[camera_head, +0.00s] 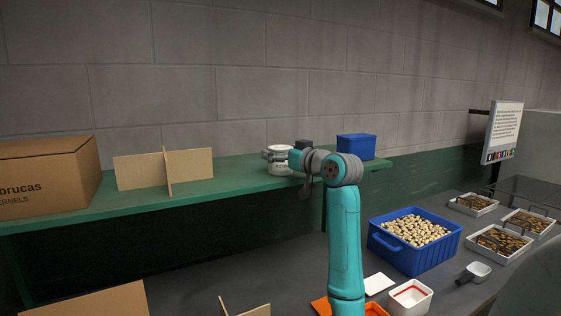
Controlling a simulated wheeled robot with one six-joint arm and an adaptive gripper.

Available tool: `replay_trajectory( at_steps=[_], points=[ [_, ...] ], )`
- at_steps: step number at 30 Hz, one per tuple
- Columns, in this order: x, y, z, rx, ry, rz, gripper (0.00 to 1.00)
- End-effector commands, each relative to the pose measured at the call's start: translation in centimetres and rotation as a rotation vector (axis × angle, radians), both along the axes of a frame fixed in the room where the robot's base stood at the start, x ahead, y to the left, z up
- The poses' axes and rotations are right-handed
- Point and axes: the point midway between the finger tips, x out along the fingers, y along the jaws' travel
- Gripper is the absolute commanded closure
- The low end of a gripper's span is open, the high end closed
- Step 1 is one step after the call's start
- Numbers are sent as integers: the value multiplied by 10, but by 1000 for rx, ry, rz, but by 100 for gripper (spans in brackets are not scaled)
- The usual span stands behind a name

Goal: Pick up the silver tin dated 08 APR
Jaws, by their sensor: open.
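A pale, round tin-like container (281,150) stands on the green shelf (235,187), against the block wall side. My gripper (268,155) is open at the container, in front of it or beside it, and hides part of it. I cannot tell whether the fingers touch it. No date can be read on it from here, so I cannot tell whether it is the silver tin dated 08 APR. No other tin shows clearly.
On the shelf, a cardboard box (45,180) and a cardboard divider (190,166) stand left, a blue bin (357,146) right. Below are a blue crate of pale pieces (380,243), white trays (474,204), a scoop (475,271) and a white tub (410,297). The shelf between divider and container is clear.

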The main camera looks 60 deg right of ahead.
Motion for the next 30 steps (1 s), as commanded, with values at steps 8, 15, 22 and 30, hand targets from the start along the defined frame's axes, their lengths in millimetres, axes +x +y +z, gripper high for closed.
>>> replay_trajectory(
  at_steps=[8, 15, 22, 30],
  points=[
    [0, 0, 0, 0, 0, 0, 40],
    [0, 0, 0, 0, 0, 0, 70],
    [1, 1, 2, 0, -1, 1, 70],
    [12, 4, 15, 0, -1, 3, 70]
  ],
)
